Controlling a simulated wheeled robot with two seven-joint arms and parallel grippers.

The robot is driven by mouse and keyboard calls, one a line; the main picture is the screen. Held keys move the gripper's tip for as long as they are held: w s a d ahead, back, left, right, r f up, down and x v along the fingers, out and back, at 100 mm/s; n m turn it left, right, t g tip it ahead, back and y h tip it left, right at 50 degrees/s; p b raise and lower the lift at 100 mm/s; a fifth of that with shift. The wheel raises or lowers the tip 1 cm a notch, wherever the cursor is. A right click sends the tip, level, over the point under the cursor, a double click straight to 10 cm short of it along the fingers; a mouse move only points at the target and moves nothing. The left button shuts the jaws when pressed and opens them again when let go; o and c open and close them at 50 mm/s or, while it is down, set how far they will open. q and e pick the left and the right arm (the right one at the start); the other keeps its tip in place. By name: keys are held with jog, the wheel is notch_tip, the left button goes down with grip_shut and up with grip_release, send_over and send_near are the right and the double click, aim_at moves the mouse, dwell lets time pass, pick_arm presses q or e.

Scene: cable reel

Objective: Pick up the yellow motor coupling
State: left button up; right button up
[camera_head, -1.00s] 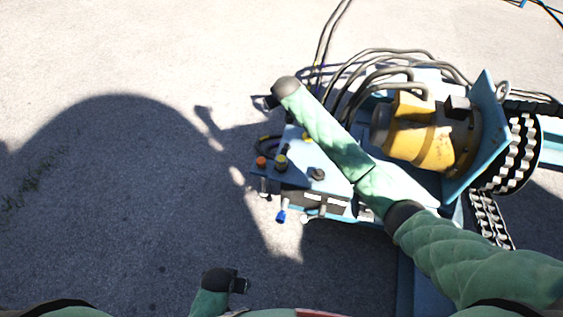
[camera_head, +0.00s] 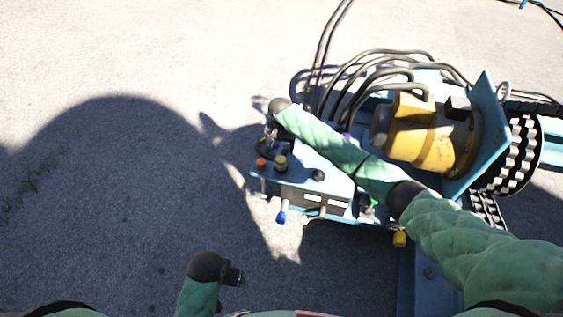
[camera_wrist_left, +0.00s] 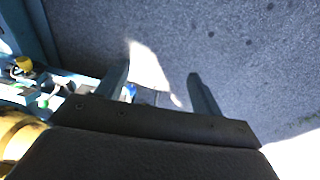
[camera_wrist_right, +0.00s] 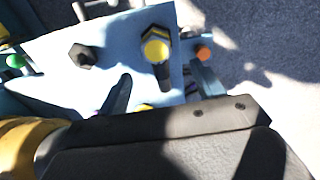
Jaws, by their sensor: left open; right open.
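A short upright fitting with a yellow top and dark body (camera_head: 281,162), which looks like the yellow motor coupling, stands on the light-blue panel (camera_head: 318,180). It shows in the right wrist view (camera_wrist_right: 156,48), just beyond and between the fingertips, apart from them. My right gripper (camera_head: 268,137) is open and empty, above the panel's upper left end; its fingers show in the right wrist view (camera_wrist_right: 160,78). My left gripper (camera_head: 237,275) is open and empty low in the head view, over bare ground; its fingers show in the left wrist view (camera_wrist_left: 158,74).
An orange-topped fitting (camera_head: 261,162) stands left of the coupling and a black knob (camera_head: 317,175) right of it. Blue (camera_head: 282,216) and yellow (camera_head: 400,238) handles hang along the near side. A large yellow motor (camera_head: 425,142) and dark hoses (camera_head: 375,75) lie behind. The ground at left is clear.

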aim_at(282, 158)
jog(key=shift+f+p, duration=0.3)
jog(key=shift+f, duration=1.1)
jog(key=f, duration=0.2)
jog(key=f+p, duration=0.1)
jog(key=f, duration=0.1)
jog(key=shift+s, duration=0.4)
jog(key=shift+f, duration=0.55)
pick_arm(q)
notch_tip(282, 158, down, 8)
jog(key=shift+w+a+f, duration=0.15)
jog(key=shift+f, duration=0.05)
pick_arm(e)
jog(key=shift+d, duration=0.1)
jog(key=c, duration=1.2)
jog(key=shift+r, duration=0.1)
